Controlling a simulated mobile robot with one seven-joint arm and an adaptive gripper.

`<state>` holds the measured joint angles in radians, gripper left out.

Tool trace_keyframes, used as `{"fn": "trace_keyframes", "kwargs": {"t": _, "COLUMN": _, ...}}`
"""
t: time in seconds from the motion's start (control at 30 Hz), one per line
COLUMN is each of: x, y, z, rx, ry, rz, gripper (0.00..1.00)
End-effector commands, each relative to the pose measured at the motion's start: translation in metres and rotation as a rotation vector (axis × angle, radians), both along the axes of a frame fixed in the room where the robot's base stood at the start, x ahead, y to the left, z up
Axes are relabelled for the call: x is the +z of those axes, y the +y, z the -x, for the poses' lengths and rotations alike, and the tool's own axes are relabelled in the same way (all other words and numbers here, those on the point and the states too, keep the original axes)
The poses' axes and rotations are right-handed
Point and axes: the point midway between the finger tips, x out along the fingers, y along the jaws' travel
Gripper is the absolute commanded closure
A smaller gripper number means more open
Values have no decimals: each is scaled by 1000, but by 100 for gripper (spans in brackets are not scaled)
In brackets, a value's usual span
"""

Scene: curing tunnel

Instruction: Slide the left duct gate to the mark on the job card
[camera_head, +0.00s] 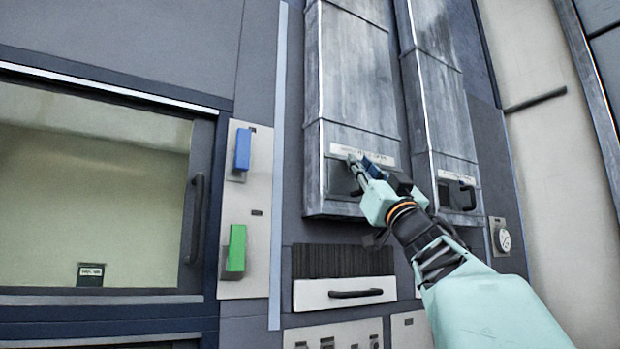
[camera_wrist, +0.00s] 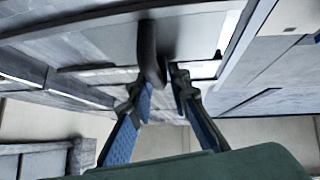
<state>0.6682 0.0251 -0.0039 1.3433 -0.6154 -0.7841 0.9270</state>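The left duct (camera_head: 352,70) is a tall grey metal casing with a white label strip (camera_head: 362,146) near its lower end. Its gate (camera_head: 338,178) is a dark plate under that strip, partly hidden by my gripper. My gripper (camera_head: 362,172) reaches the gate's front from the lower right. In the wrist view the black gate handle (camera_wrist: 148,45) lies between the close-set fingertips of my gripper (camera_wrist: 165,85), which appear shut on it. I cannot make out a marked job card or read the labels.
The right duct (camera_head: 440,90) stands beside it, with its own black-handled gate (camera_head: 457,194). Left are a blue block (camera_head: 243,150) and a green block (camera_head: 237,248) on a pale panel, and a window door (camera_head: 90,190). A drawer-like panel with a handle (camera_head: 355,293) sits below.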

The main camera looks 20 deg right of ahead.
Motion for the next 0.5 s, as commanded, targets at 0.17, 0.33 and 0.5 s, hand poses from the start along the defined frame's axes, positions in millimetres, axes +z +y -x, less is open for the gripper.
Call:
{"fn": "trace_keyframes", "kwargs": {"t": 0.17, "x": 0, "y": 0, "z": 0, "rx": 0, "ry": 0, "rz": 0, "gripper": 95}}
{"fn": "trace_keyframes", "kwargs": {"t": 0.33, "x": 0, "y": 0, "z": 0, "rx": 0, "ry": 0, "rz": 0, "gripper": 100}}
{"fn": "trace_keyframes", "kwargs": {"t": 0.5, "x": 0, "y": 0, "z": 0, "rx": 0, "ry": 0, "rz": 0, "gripper": 100}}
